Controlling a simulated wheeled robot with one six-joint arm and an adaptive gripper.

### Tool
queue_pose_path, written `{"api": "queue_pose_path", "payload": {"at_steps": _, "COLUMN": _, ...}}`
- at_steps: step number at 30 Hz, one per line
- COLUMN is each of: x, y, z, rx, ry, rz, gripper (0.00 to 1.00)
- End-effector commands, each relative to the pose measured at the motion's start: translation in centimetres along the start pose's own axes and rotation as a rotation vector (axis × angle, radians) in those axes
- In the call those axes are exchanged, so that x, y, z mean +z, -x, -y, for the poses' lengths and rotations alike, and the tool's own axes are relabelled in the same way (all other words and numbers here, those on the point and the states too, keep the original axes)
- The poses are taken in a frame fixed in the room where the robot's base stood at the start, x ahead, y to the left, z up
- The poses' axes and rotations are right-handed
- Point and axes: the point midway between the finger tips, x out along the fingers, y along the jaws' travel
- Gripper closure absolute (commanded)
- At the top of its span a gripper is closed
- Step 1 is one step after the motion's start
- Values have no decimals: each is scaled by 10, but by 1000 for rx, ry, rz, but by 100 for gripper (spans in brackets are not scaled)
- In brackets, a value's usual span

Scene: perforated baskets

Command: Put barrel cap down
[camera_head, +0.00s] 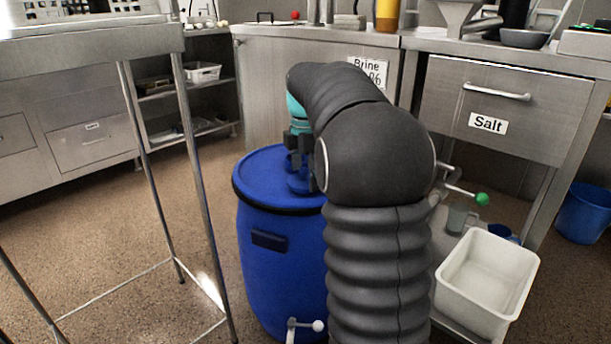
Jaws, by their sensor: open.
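A large blue barrel (258,271) stands on the floor in the middle of the head view, with a black ring around its blue top (262,168). A small blue part (299,184), which looks like the barrel cap, is at the right side of the barrel top, below my gripper. I cannot tell if it rests fully on the top. My gripper (298,160) points down just above it, with its jaws open. My arm hides the right part of the barrel and much of the gripper.
A steel frame table (195,180) stands close on the left. A steel counter with a Salt drawer (515,104) is at the back right. A white bin (488,275) is at the lower right. A blue bucket (584,213) stands far right. Floor is free left of the barrel.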

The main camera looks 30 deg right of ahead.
Motion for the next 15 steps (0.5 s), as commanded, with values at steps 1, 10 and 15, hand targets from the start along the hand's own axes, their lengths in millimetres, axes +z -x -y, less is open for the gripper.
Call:
{"api": "queue_pose_path", "payload": {"at_steps": 1, "x": 0, "y": 0, "z": 0, "rx": 0, "ry": 0, "rz": 0, "gripper": 0}}
{"api": "queue_pose_path", "payload": {"at_steps": 10, "x": 0, "y": 32, "z": -1, "rx": 3, "ry": 0, "rz": 1, "gripper": 0}}
{"api": "queue_pose_path", "payload": {"at_steps": 15, "x": 0, "y": 68, "z": -1, "rx": 3, "ry": 0, "rz": 1, "gripper": 0}}
